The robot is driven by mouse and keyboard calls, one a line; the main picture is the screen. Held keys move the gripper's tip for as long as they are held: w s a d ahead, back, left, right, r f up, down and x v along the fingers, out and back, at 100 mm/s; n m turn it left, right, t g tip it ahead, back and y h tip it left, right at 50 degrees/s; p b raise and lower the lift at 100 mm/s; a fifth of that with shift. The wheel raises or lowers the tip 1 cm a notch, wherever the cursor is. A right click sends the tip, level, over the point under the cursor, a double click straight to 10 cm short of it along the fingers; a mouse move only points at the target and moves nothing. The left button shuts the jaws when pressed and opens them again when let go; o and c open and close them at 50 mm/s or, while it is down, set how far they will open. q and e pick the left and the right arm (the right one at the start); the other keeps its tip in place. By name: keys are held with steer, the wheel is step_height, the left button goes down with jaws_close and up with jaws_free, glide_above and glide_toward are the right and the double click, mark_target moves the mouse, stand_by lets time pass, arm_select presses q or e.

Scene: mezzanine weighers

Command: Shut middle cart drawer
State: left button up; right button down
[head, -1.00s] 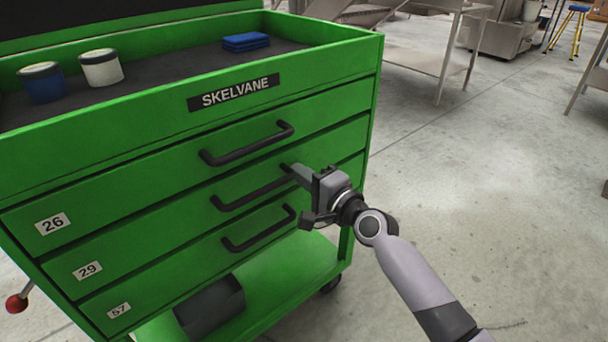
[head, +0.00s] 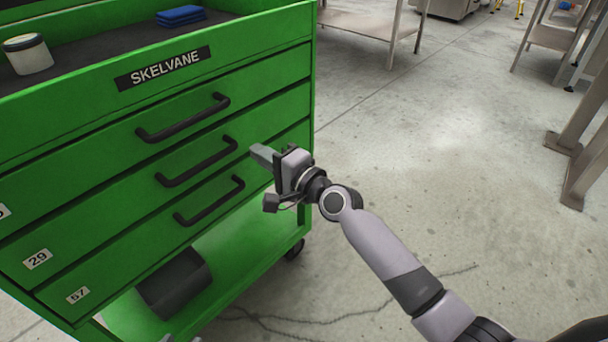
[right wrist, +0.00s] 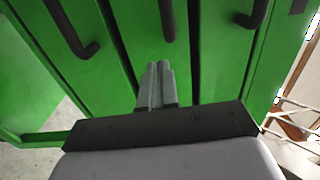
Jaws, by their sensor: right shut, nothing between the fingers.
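The green cart's middle drawer (head: 120,208) carries the label 29 and a black bar handle (head: 198,170). Its front looks level with the drawer fronts above and below, with no visible gap. My right gripper (head: 258,152) is shut and empty, just right of the middle handle, near the drawer's right end. It looks apart from the handle; whether the tips touch the front I cannot tell. In the right wrist view the closed fingers (right wrist: 158,68) point at the green fronts, below the middle handle (right wrist: 167,20). A small pale part at the head view's bottom edge may be my left gripper.
The top drawer (head: 90,150) and bottom drawer (head: 130,258) also look shut. A white-bodied cup (head: 30,58) and blue cloths (head: 181,16) sit on the cart top. A dark bin (head: 175,283) stands on the lower shelf. Open concrete floor (head: 430,130) lies to the right.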

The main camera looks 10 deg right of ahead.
steer(key=p+v, duration=0.1)
steer(key=v, duration=0.8)
steer(key=s+d+f+n+g+h, duration=0.2)
steer(key=s+d+f+n+h, duration=0.3)
steer(key=s+f, duration=0.45)
steer(key=s+d+f+n+g+h, duration=0.25)
steer(key=s+d+f+n, duration=0.35)
steer(key=s+f, duration=0.4)
arm_select(q)
steer(key=s+a+r+p, duration=0.1)
steer(key=r+p, duration=0.6)
steer(key=p, duration=0.2)
steer(key=a+r+y+p, duration=0.1)
steer(key=a+r+p, duration=0.1)
steer(key=r+p, duration=0.5)
steer(key=p, duration=0.3)
steer(key=shift+s+a+r+g, duration=0.3)
steer(key=shift+s+r, duration=0.05)
steer(key=shift+s, duration=0.05)
arm_select(e)
steer(key=s+d+r+n+h, duration=0.1)
steer(key=s+r, duration=0.2)
steer(key=r, duration=1.3)
steer(key=shift+d+r+n+t, duration=0.25)
steer(key=shift+d+n+t, duration=0.1)
steer(key=shift+d+n, duration=0.05)
steer(key=shift+s, duration=0.1)
